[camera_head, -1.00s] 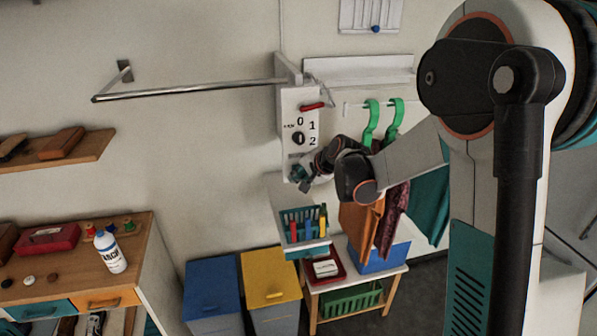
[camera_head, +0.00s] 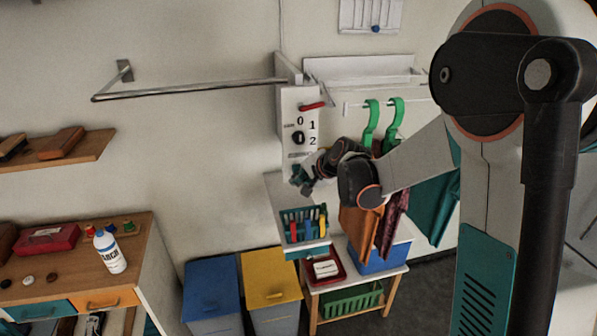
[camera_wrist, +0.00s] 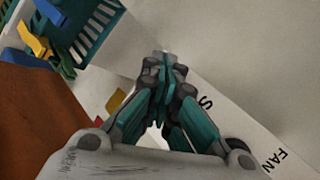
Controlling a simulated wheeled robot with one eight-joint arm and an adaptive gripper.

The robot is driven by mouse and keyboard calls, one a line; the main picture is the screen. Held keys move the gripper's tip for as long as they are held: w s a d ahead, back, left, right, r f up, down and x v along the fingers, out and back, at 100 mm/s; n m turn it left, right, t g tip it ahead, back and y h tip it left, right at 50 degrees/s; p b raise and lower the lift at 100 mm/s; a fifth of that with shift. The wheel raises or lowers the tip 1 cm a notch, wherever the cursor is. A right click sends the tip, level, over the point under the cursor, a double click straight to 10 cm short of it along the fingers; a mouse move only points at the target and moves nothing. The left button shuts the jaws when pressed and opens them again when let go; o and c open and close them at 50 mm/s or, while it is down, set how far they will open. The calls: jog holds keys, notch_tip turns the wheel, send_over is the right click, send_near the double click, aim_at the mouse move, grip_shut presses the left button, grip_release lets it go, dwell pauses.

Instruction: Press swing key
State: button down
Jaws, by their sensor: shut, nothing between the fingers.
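The white control panel (camera_head: 290,122) hangs on the wall, with a black dial marked 0, 1, 2 and a red piece at its top right. Small lettering shows low on the panel. My gripper (camera_head: 301,186) is at the panel's lower end, fingers closed together. In the wrist view, the teal fingertips (camera_wrist: 164,62) are shut and empty in front of the pale panel (camera_wrist: 225,92). "FAN" and an "S" are readable there; the rest of the S word is hidden behind the fingers. I cannot make out the swing key itself, nor whether the fingertips touch the panel.
A teal basket (camera_head: 302,222) with colored clothespins sits below the panel. Green hangers (camera_head: 371,124) and hanging cloths (camera_head: 362,228) are close to the right, behind my arm. A metal rail (camera_head: 190,90) runs left from the panel's top.

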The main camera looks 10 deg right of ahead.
jog(key=s, duration=0.6)
jog(key=shift+b, duration=0.3)
dwell(0.5)
